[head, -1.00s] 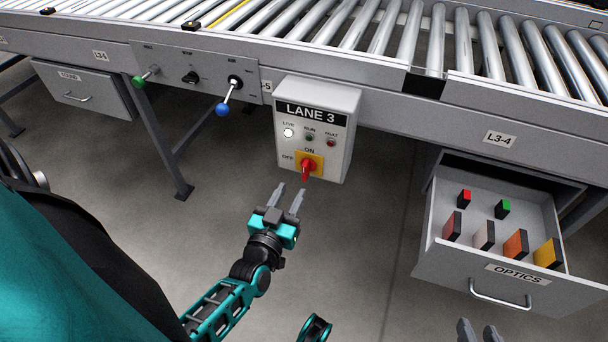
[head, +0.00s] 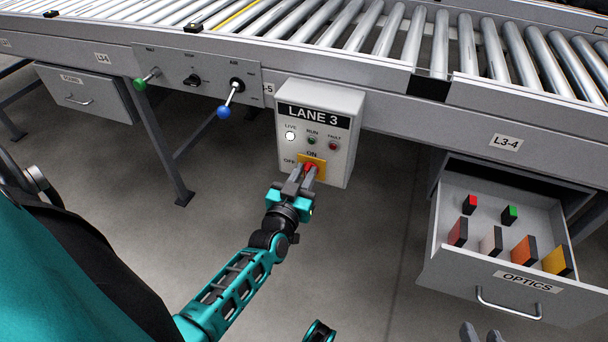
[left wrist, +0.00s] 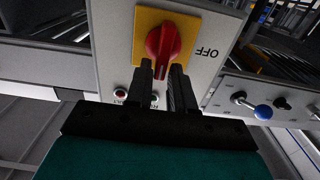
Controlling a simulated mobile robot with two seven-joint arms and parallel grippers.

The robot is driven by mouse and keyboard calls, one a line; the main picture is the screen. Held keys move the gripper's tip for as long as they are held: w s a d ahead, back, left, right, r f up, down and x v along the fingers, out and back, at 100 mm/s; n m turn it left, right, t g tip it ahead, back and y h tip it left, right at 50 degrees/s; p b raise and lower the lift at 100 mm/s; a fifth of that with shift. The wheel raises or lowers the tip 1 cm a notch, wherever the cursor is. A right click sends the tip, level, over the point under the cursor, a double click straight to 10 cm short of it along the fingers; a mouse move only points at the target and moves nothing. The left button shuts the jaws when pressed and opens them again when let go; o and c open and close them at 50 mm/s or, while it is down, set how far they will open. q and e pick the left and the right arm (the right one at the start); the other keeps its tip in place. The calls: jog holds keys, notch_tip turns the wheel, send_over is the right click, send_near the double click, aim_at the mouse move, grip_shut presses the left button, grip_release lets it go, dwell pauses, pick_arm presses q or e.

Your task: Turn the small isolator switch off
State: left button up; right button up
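The small isolator switch is a red rotary handle (head: 310,168) on a yellow plate (head: 320,165), low on the grey LANE 3 box (head: 346,140). In the left wrist view, which shows the box upside down, the red handle (left wrist: 165,45) has its narrow end between my fingertips, away from the OFF label at its side. The ON label is hidden there by the fingers. My left gripper (head: 303,174) is at the handle, its fingers (left wrist: 161,75) apart on either side of it. My right gripper (head: 480,333) is open and empty at the bottom edge.
The white LIVE lamp (head: 290,136) is lit. A panel left of the box carries a blue-knobbed lever (head: 224,112), a green-knobbed lever (head: 140,84) and a black knob (head: 191,80). An open OPTICS drawer (head: 460,270) juts out at right. Conveyor rollers run above.

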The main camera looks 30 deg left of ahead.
pick_arm(q)
grip_shut()
pick_arm(e)
jog(key=shift+d+f, duration=0.15)
